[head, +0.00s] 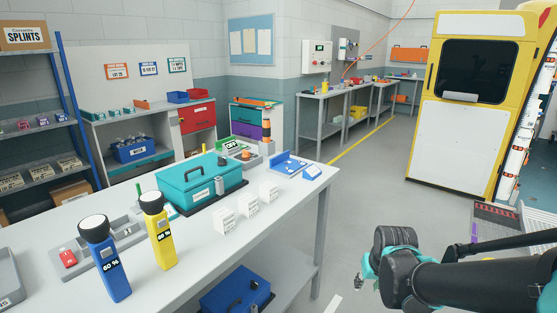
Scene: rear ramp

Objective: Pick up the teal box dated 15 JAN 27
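A row of several small teal boxes (115,112) stands on the counter of the workbench at the back left; any dates on them are too small to read. A larger teal case (200,182) with a dark handle and a pale label lies on a dark tray on the near white table; I see no readable date on it. My gripper (362,283) is at the lower right, over the floor and to the right of the near table, well apart from both. It is seen small and side-on, so its finger opening is unclear.
The near table (283,213) also holds blue and yellow flashlights, white cards and a blue tray. Framed signs (149,68) hang above the back workbench (105,143). Shelves stand far left. A yellow cabinet (461,150) stands right. Floor between table and cabinet is clear.

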